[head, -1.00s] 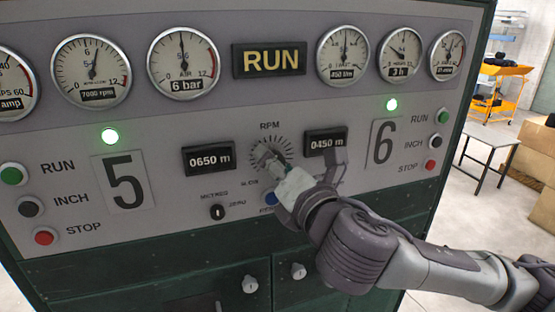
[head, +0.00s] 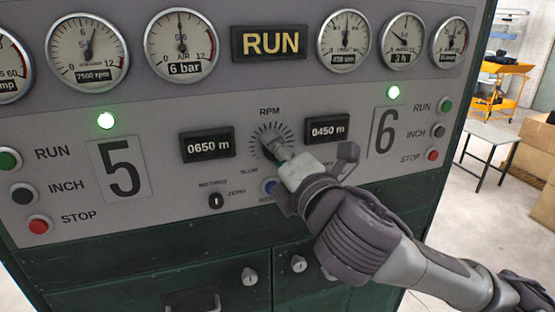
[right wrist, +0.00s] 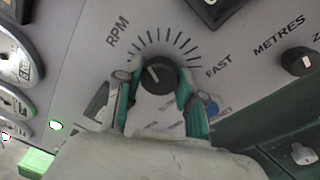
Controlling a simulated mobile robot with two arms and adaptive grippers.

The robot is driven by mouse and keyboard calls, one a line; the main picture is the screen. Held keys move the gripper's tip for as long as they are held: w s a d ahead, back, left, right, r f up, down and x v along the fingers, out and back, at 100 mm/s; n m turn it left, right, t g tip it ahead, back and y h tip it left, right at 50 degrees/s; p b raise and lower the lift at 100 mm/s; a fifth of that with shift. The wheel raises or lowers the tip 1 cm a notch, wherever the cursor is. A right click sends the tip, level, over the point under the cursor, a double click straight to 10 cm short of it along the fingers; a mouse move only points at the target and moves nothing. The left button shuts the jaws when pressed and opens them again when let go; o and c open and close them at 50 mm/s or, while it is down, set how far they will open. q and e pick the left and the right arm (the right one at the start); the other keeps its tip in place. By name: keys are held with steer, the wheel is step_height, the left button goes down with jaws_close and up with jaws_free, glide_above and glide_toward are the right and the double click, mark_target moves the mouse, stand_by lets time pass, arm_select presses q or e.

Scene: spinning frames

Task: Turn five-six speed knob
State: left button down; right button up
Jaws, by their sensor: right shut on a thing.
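The black RPM speed knob (right wrist: 158,77) sits inside a ring of dial marks, between the 5 and 6 sides of the panel. In the right wrist view its white pointer line shows on its upper left part. My right gripper (right wrist: 158,86) has its two green-lined fingers on either side of the knob and is shut on it. In the head view the right gripper (head: 277,150) reaches the knob from the lower right and hides part of it. The left gripper is not in view.
A 0650 m display (head: 207,144) and a 0450 m display (head: 327,129) flank the knob. The metres/zero switch (head: 216,201) and a blue button (head: 269,187) lie below. Gauges and a lit RUN sign (head: 269,42) stand above. Green lights are lit over 5 and 6.

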steer(key=o, duration=1.1)
steer(key=v, duration=0.7)
steer(key=shift+s+d, duration=0.15)
steer(key=shift+s, duration=0.15)
